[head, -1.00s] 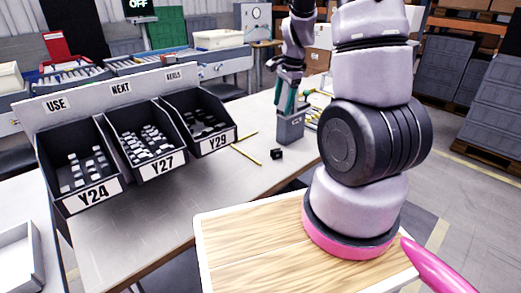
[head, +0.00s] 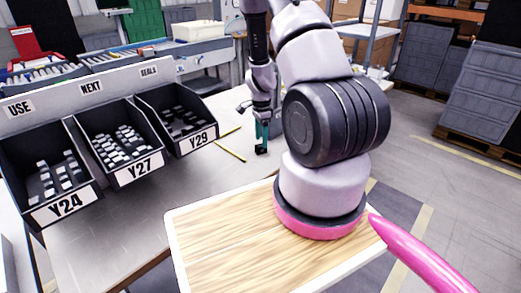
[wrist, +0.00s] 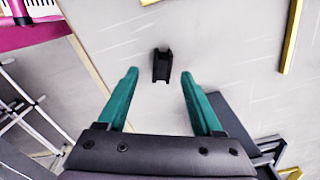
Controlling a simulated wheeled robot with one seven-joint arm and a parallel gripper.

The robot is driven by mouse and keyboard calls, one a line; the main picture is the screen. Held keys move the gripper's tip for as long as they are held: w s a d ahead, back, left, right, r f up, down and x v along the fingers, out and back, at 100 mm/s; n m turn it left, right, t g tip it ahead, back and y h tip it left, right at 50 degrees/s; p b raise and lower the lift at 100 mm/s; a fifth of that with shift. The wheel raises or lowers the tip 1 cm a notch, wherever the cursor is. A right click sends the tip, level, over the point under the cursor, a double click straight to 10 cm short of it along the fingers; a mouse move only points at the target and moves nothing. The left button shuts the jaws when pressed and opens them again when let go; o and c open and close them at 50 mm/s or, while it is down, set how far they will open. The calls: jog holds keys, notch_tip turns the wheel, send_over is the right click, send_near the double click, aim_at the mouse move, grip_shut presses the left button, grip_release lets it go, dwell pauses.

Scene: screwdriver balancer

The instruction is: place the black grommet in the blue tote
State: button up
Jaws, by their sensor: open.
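The black grommet (head: 261,150) sits on the grey table, just below my gripper (head: 262,138) in the head view. In the wrist view the grommet (wrist: 162,66) lies just ahead of the gap between the teal fingertips of my gripper (wrist: 159,74). The fingers are apart, with nothing between them, and do not appear to touch the grommet. I cannot make out a blue tote in either current view.
Three black bins, Y24 (head: 62,207), Y27 (head: 137,170) and Y29 (head: 198,141), hold small parts on the left. A yellow stick (head: 230,152) lies left of the gripper. A dark grey object (wrist: 232,122) is close beside the right finger. Bare table surrounds the grommet.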

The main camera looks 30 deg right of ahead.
aim_at(261, 145)
notch_tip(261, 145, down, 4)
jog(key=shift+w+f, duration=0.15)
grip_shut()
